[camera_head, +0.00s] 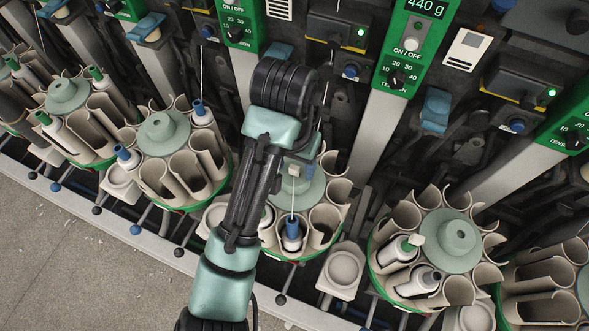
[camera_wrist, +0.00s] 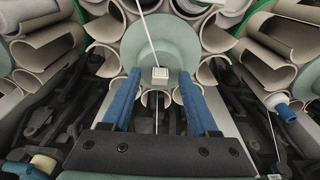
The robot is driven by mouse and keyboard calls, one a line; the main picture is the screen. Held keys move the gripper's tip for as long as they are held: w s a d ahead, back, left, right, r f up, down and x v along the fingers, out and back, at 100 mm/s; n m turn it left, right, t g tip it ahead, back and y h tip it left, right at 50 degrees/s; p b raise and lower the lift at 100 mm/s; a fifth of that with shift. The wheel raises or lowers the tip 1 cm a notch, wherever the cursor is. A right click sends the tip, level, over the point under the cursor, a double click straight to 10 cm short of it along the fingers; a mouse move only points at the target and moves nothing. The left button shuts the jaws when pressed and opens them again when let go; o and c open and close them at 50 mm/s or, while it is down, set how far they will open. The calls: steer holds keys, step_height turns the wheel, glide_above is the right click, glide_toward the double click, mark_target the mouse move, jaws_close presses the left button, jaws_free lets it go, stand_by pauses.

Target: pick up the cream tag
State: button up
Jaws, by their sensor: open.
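The cream tag (camera_wrist: 160,74) is a small pale square with a dark grid-like mark. In the wrist view it shows between the blue fingertips of my gripper (camera_wrist: 158,84), with clear space on both sides. A thin white thread runs up from it, and a line shows below it. A pale green round hub lies behind it. In the head view the tag (camera_head: 294,170) shows just right of my arm, above a blue-tipped bobbin (camera_head: 292,233). My gripper is open and empty. My arm hides part of this carousel in the head view. The gap in depth between fingers and tag is unclear.
Beige curved pockets ring the hub (camera_head: 307,190). Another small pale block (camera_head: 416,240) sits on the right carousel's bobbin (camera_head: 400,247). Green tension panels (camera_head: 400,70) and slanted grey bars (camera_head: 375,135) stand behind. Open floor (camera_head: 60,260) lies at lower left.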

mark_target(294, 168)
steer(key=c, duration=0.9)
steer(key=shift+c, duration=0.2)
step_height(294, 168, up, 13)
steer(key=p, duration=1)
steer(key=shift+p, duration=0.35)
